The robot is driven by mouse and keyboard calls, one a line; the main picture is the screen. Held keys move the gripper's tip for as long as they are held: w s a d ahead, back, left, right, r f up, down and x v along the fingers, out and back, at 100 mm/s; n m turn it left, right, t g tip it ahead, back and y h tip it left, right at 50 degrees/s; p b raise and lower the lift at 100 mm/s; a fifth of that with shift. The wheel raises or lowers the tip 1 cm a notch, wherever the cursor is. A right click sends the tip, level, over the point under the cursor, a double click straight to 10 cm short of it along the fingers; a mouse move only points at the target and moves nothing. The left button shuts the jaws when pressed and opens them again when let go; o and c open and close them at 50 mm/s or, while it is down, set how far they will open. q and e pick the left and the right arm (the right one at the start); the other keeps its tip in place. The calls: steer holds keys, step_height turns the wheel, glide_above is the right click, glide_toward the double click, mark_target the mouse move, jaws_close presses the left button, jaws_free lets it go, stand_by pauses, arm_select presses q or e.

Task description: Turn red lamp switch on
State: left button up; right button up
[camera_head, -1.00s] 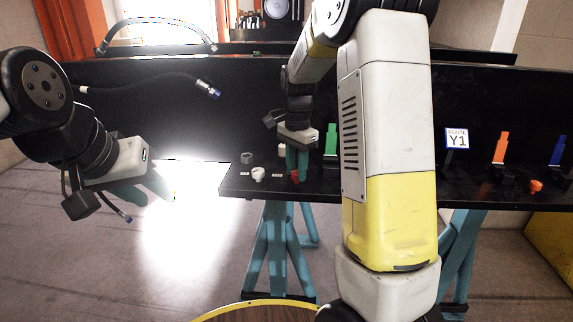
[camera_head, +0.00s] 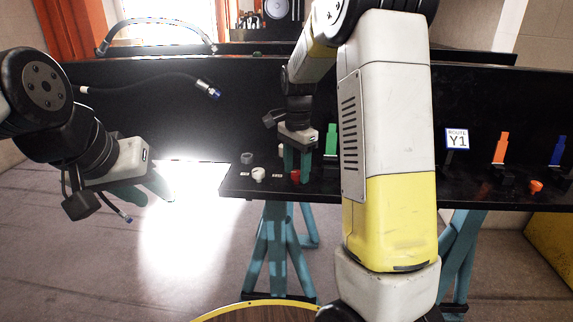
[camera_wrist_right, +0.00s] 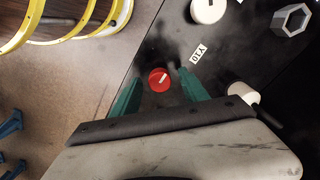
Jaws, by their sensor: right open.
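The red lamp switch (camera_head: 295,176) is a small red knob near the front edge of the black table (camera_head: 225,188). In the right wrist view the red knob (camera_wrist_right: 159,79) has a pale bar mark across its top and lies between the fingertips. My right gripper (camera_head: 298,176) is open, pointing down over the knob; in the wrist view its teal fingers (camera_wrist_right: 155,85) stand on either side, apart from the knob. My left gripper (camera_head: 160,192) is at the left, away from the table and with no object seen in it; its finger gap is unclear.
A white knob (camera_head: 258,174) and a grey hex piece (camera_head: 247,158) stand left of the red knob. A green piece (camera_head: 331,140), a Y1 sign (camera_head: 457,139), an orange piece (camera_head: 501,148) and a blue piece (camera_head: 557,151) stand along the table. A black hose (camera_head: 150,80) hangs behind.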

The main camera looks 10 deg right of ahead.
mark_target(296, 172)
steer(key=shift+r, duration=0.1)
step_height(296, 172, up, 7)
steer(key=shift+r, duration=0.35)
